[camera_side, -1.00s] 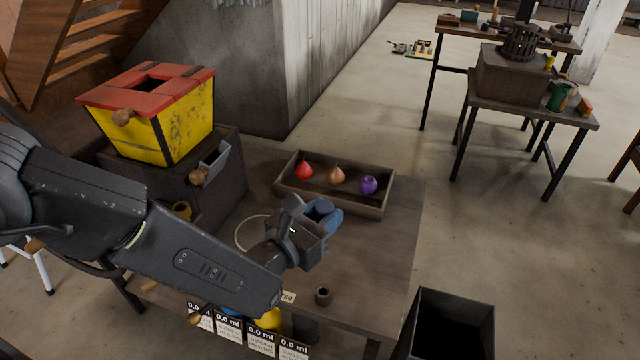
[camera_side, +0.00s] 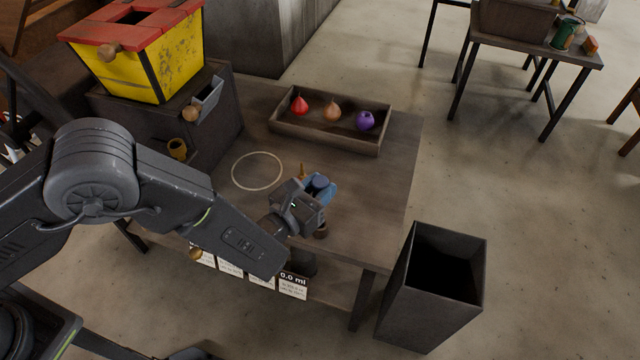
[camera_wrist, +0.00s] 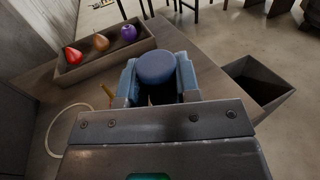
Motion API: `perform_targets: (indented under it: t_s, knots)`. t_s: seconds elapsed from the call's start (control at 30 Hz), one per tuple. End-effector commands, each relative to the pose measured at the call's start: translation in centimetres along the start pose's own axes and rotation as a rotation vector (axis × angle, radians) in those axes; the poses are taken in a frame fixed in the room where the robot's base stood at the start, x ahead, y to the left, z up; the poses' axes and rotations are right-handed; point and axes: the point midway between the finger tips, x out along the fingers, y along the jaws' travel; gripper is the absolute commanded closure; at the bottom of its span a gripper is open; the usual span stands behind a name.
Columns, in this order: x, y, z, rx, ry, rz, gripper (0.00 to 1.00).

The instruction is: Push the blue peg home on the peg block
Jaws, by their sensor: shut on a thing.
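My gripper (camera_side: 318,190) is above the right part of the table, its light blue fingers shut on a dark blue, round-topped piece that I take for the blue peg (camera_side: 321,181). In the wrist view the blue peg (camera_wrist: 157,67) sits between the two fingers, its flat round top facing the camera. Its lower end is hidden by the fingers and gripper body. A small brown cup-like piece (camera_side: 321,231) shows just below the gripper, partly covered. I cannot tell whether the peg touches it. I cannot make out a peg block.
A wooden tray (camera_side: 378,147) with red, brown and purple fruit stands at the back. A pale ring (camera_side: 257,171) lies on the table left of the gripper, with a small orange upright (camera_side: 302,170) between. A dark open bin (camera_side: 433,300) stands beyond the table's right edge.

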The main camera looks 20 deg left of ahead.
Motion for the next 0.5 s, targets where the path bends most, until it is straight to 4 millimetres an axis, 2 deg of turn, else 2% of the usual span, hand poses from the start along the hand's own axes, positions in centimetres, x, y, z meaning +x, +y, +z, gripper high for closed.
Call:
perform_targets:
  t_s: [0.5]
  knots:
    - [0.0, 0.0, -4.4, 0.001, 0.0, 0.0, 0.96]
